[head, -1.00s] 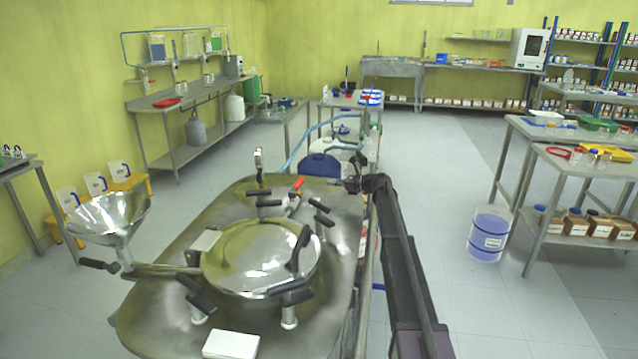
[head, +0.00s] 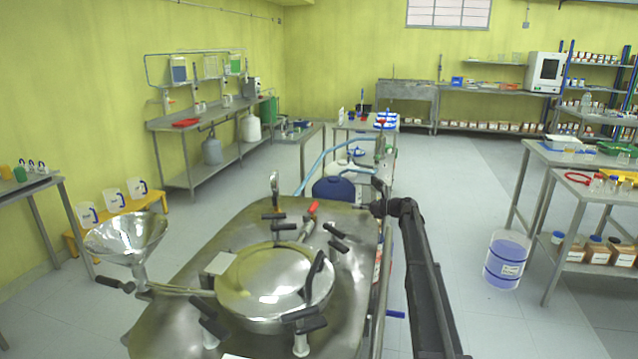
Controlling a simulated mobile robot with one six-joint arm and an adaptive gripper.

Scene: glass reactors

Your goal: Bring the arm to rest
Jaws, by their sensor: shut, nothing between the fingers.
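My arm (head: 425,275) reaches forward from the bottom right of the head view, along the right side of a metal reactor top. My gripper (head: 375,207) is at its far end, small and dark, beside the reactor's far right corner. It is shut and empty. Its fingertips are too small to make out well. I cannot tell whether it touches the reactor edge.
The reactor lid (head: 275,285) with black handles and a steel funnel (head: 127,238) are to the left. A blue drum (head: 333,190) stands just beyond the gripper. A blue-filled bucket (head: 506,260) is on the floor at right. Floor between arm and bucket is clear.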

